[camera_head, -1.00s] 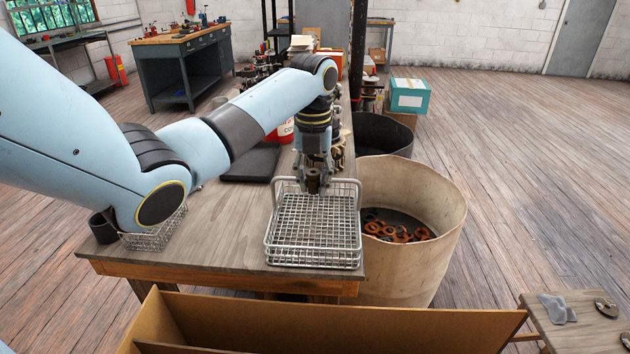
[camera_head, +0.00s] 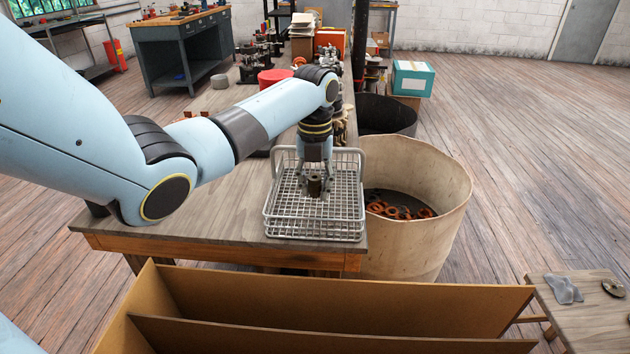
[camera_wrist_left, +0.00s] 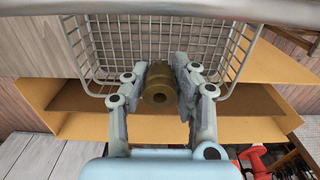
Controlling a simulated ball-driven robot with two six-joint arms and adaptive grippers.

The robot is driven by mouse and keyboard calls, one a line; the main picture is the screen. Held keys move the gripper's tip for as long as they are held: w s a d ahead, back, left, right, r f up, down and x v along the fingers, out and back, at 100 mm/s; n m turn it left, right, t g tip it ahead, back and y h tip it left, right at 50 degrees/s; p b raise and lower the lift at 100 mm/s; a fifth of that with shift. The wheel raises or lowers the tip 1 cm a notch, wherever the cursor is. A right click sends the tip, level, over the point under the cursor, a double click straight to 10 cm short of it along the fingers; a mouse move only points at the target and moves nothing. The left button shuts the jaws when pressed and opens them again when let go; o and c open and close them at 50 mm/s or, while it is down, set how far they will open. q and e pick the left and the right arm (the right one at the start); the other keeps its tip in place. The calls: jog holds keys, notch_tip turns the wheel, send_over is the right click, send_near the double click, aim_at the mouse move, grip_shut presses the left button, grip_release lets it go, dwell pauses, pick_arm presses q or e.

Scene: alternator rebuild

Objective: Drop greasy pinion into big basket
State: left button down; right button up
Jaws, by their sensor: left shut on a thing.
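The pinion (camera_head: 314,187) is a small dark brown cylinder. In the left wrist view its round end with a central hole shows (camera_wrist_left: 158,92). My left gripper (camera_head: 314,178) is shut on it, one finger on each side. The gripper points down over the big wire basket (camera_head: 345,216), within its outline. The basket's wire walls also show around the fingers in the left wrist view (camera_wrist_left: 130,40). I cannot tell the exact gap between the pinion and the basket floor. My right gripper is not in view.
The basket stands at the front right of the wooden workbench (camera_head: 180,222). A tan drum (camera_head: 410,245) holding rusty rings stands right of it. An open brown box (camera_head: 340,300) lies in front. A red can (camera_head: 275,77) stands farther back.

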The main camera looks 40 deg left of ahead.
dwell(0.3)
pick_arm(q)
jog(key=c, duration=1)
grip_release()
notch_tip(320, 180, up, 9)
jog(key=p, duration=0.9)
jog(key=shift+f, duration=0.1)
